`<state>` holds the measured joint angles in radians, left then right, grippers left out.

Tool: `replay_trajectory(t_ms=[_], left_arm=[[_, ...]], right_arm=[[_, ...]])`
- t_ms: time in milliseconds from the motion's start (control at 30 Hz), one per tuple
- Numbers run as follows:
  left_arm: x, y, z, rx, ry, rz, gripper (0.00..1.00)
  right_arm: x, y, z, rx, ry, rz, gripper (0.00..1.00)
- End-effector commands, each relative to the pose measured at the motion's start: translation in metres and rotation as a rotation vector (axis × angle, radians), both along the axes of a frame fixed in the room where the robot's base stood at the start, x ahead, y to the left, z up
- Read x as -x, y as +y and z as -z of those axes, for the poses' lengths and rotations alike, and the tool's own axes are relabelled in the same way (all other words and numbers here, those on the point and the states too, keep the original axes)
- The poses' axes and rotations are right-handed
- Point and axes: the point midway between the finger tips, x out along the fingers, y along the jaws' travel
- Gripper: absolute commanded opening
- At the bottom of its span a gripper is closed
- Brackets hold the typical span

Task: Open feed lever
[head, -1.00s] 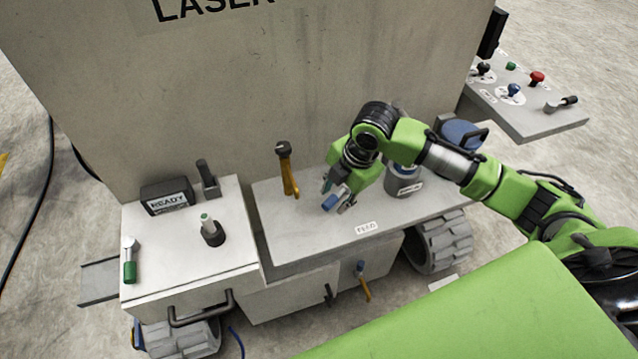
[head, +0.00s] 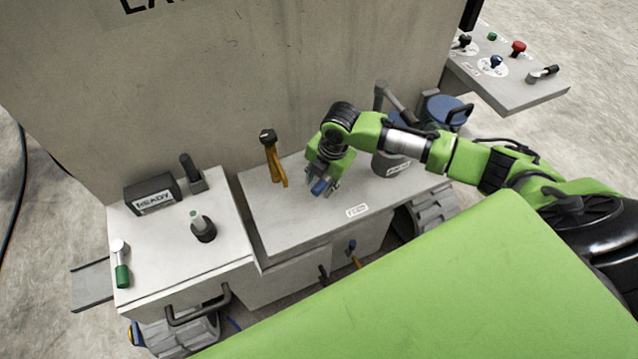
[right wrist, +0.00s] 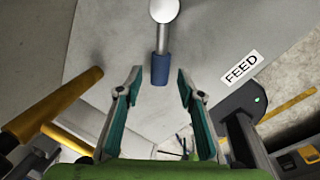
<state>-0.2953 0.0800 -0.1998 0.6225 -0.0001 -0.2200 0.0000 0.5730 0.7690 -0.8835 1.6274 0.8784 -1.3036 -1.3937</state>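The feed lever has a blue grip and a round pale metal end. It lies in the upper middle of the right wrist view (right wrist: 161,55), left of the FEED label (right wrist: 241,67). My right gripper (right wrist: 160,74) is open, its two teal-padded fingers apart on either side of the blue grip's near end. Neither finger visibly touches it. In the head view my right gripper (head: 322,187) is low over the middle panel, left of the FEED label (head: 357,211), with the blue grip partly hidden by it. My left gripper is not in view.
An orange-yellow lever (head: 274,160) stands left of my right gripper. The machine wall (head: 290,75) rises behind.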

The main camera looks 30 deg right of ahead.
Motion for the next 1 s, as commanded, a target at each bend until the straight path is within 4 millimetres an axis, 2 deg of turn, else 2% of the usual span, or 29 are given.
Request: replay_trajectory(t_ms=[67, 200, 467, 600, 1000], left_arm=[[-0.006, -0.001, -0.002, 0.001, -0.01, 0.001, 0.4], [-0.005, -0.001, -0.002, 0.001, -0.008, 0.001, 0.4], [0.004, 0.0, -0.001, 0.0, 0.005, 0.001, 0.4], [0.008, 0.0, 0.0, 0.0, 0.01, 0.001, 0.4], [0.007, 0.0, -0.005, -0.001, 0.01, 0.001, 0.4]], right_arm=[[-0.001, 0.001, 0.008, 0.0, 0.002, 0.001, 0.35], [-0.002, 0.002, 0.014, 0.0, 0.001, 0.0, 0.35], [-0.002, 0.001, 0.015, 0.0, 0.001, 0.0, 0.35], [-0.002, 0.001, 0.015, 0.0, 0.001, 0.0, 0.0], [0.004, -0.007, 0.014, 0.002, 0.001, -0.025, 0.0]])
